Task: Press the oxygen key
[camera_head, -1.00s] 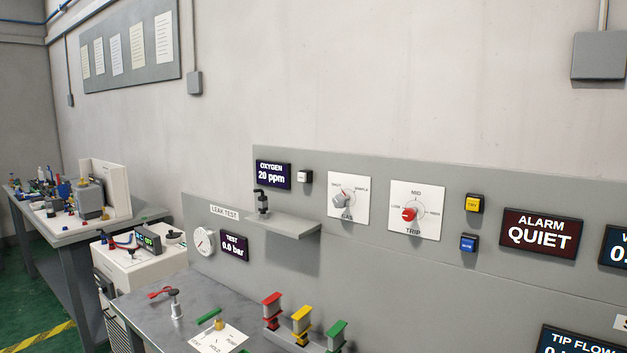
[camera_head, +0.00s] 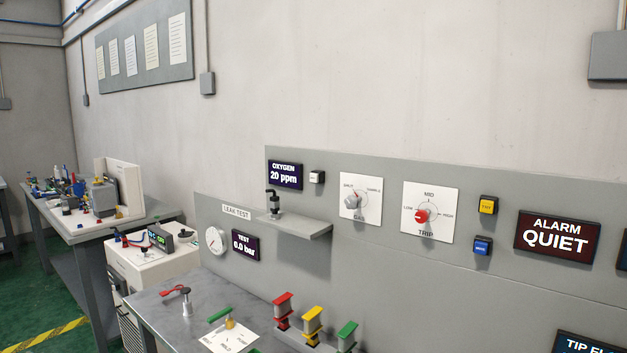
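The oxygen display (camera_head: 285,175) reads "OXYGEN 20 ppm" on the grey wall panel. A small white key (camera_head: 317,177) in a dark frame sits just right of that display; its lettering is too small to read. Neither of my grippers shows in the head view.
Below the key, a grey shelf (camera_head: 305,228) carrying a dark fitting (camera_head: 274,202) juts from the panel. Right of the key are the gas dial (camera_head: 352,201), trip dial (camera_head: 422,215), yellow button (camera_head: 488,205) and blue button (camera_head: 482,246). A metal bench (camera_head: 185,308) stands below.

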